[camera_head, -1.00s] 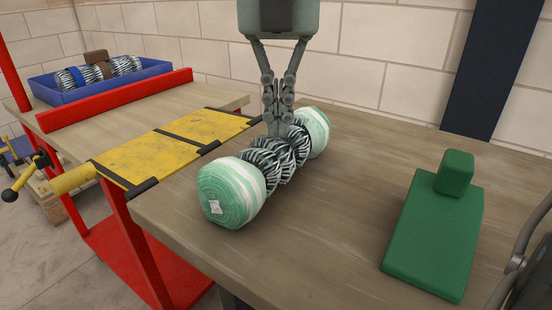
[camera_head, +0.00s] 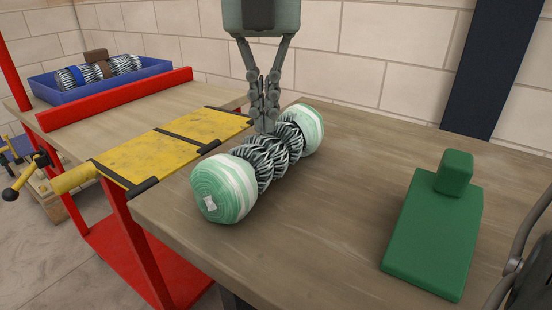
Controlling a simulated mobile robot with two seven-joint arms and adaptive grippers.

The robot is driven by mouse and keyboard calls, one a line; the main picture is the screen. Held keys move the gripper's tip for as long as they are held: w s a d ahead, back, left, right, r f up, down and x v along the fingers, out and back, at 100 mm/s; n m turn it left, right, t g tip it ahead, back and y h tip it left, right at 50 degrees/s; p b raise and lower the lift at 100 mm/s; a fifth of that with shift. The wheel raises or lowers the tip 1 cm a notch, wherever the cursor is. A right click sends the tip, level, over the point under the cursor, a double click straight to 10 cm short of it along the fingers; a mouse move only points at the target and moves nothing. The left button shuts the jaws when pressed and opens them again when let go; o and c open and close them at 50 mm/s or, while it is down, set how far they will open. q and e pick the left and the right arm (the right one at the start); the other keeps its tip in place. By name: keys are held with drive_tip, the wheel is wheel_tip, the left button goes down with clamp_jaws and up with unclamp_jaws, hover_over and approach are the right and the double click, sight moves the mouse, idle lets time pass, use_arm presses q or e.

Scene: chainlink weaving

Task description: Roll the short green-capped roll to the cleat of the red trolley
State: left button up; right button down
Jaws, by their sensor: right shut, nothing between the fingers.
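The short green-capped roll lies on the wooden table, with a black-and-white woven middle (camera_head: 268,160) between two pale green wrapped ends (camera_head: 224,188). A small white label shows on its near end. My right gripper (camera_head: 265,130) points down from the top, its fingers together and empty, at the upper edge of the woven middle. The fingertips are partly hidden there, and I cannot tell whether they touch. The red trolley's cleat (camera_head: 120,98) is a red bar across its wooden top, at left. My left gripper is not in view.
A yellow plate (camera_head: 165,148) with black strips bridges the wooden table (camera_head: 300,245) and the trolley top. A blue tray (camera_head: 110,83) with another woven roll stands behind the cleat. A green block (camera_head: 435,235) with a knob sits at right. Grey metal shows at the right edge.

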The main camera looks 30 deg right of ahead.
drive_tip(key=shift+w+a, duration=0.3)
drive_tip(key=shift+w, duration=0.5)
drive_tip(key=shift+w+a+f, duration=0.15)
drive_tip(key=shift+w+a, duration=0.05)
drive_tip(key=shift+w, duration=0.25)
drive_tip(key=shift+w+a+f, duration=0.1)
drive_tip(key=shift+w+a, duration=0.05)
drive_tip(key=shift+w, duration=0.25)
drive_tip(key=shift+r, duration=0.1)
drive_tip(key=shift+r+p, duration=1)
drive_tip(key=shift+r, duration=0.05)
drive_tip(key=shift+s, duration=0.1)
